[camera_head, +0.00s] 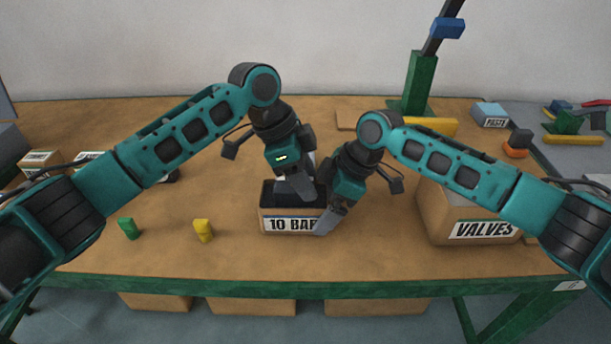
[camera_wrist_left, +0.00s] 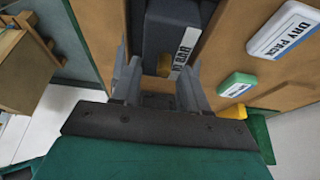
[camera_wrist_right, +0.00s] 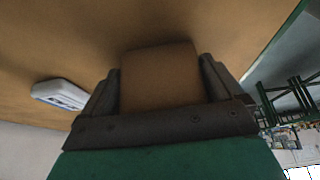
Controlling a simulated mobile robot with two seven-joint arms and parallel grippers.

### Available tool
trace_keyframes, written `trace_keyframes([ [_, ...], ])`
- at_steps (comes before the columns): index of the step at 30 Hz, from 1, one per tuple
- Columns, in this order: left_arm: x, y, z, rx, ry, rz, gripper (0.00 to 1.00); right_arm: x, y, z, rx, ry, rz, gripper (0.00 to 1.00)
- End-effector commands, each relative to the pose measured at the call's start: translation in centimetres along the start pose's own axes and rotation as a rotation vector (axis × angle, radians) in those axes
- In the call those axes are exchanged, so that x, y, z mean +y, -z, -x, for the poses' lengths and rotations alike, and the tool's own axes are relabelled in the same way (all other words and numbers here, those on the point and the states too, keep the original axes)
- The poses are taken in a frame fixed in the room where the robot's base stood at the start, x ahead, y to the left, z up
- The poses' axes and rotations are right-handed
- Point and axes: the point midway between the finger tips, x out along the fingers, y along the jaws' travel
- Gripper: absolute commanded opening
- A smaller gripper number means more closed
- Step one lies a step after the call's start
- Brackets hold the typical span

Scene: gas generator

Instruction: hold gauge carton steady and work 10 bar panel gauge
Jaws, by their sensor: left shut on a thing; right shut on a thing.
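The gauge carton (camera_head: 265,222) is a small open-topped tan box with a dark inside and a "10 BAR" label, upright near the table's front edge. My left gripper (camera_head: 308,198) points down into its opening. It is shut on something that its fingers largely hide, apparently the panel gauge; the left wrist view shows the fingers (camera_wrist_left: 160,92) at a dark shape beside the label. My right gripper (camera_head: 326,228) is at the carton's front right corner, shut on it. In the right wrist view the tan carton (camera_wrist_right: 160,75) fills the space between the fingers (camera_wrist_right: 160,88).
A larger "VALVES" box (camera_head: 440,215) stands right of the carton under my right forearm. A green piece (camera_head: 128,228) and a yellow piece (camera_head: 203,230) lie to the left. A green post (camera_head: 418,85) stands behind. The table left of the carton is mostly free.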

Motion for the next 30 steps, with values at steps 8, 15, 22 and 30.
trace_keyframes([
  [8,0.0,-0.1,-0.3,0.000,0.000,0.000,0.47,0.0,0.0,0.0,0.000,0.000,0.000,0.77],
  [15,0.0,-0.1,-0.3,0.000,0.000,0.000,0.70,0.0,0.0,0.0,0.000,0.000,0.000,0.77],
  [22,0.0,-0.1,-0.2,0.000,0.001,0.000,0.70,0.0,0.0,0.0,0.000,0.000,0.000,0.77],
  [30,-0.1,0.0,3.1,0.000,0.005,-0.001,0.70,0.0,0.0,0.0,0.000,0.000,0.000,0.77],
])
